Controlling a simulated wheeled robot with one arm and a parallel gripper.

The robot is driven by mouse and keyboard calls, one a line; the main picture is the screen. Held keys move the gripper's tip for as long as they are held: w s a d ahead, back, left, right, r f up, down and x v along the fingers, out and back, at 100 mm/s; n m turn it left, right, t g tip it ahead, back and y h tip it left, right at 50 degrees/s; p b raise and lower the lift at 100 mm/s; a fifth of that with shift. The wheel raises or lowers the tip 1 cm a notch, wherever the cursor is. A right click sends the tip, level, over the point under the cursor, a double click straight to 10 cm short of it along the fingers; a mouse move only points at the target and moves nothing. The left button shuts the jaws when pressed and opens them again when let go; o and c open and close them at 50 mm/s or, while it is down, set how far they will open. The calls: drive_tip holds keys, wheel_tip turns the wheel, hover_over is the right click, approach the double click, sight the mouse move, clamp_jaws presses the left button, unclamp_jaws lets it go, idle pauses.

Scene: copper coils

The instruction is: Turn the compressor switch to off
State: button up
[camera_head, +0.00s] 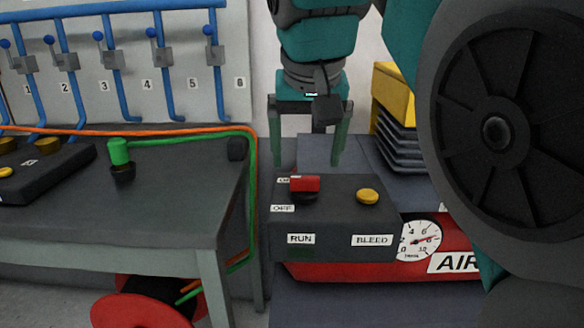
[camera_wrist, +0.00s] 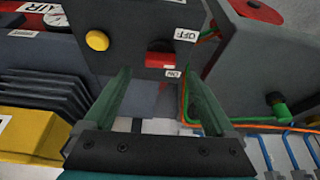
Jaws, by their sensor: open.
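The compressor switch, a red knob on a dark base (camera_head: 306,184), sits on top of the dark control box (camera_head: 335,222). A pale mark shows at its left end, beside the partly hidden ON label (camera_head: 284,180). The OFF label (camera_head: 283,208) lies nearer the front. The wrist view also shows the red knob (camera_wrist: 160,46), with ON and OFF readable. My gripper (camera_head: 308,158) is open and empty, fingers pointing down, above and behind the knob. In the wrist view my gripper's fingers (camera_wrist: 157,78) are spread, and the knob appears beyond the gap, apart from both.
A yellow button (camera_head: 368,196) is right of the knob. The red air tank (camera_head: 350,271) with its gauge (camera_head: 420,240) is below. A finned block with a yellow top (camera_head: 394,95) stands behind right. A bench (camera_head: 180,190) with hoses is left.

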sight(305, 178)
drive_tip(key=shift+x, duration=2.4)
drive_tip(key=shift+c, duration=0.2)
drive_tip(key=c, duration=1.3)
drive_tip(key=shift+c, duration=0.2)
drive_tip(key=shift+n, duration=0.4)
drive_tip(key=n+y, duration=0.1)
drive_tip(key=n, duration=0.1)
drive_tip(key=shift+n+b, duration=0.3)
drive_tip(key=shift+d+n+g+y, duration=0.1)
drive_tip(key=shift+n+g+y, duration=0.25)
drive_tip(key=shift+n, duration=0.65)
drive_tip(key=shift+n+g+y, duration=0.15)
drive_tip(key=shift+n+y, duration=0.4)
drive_tip(key=shift+n, duration=0.45)
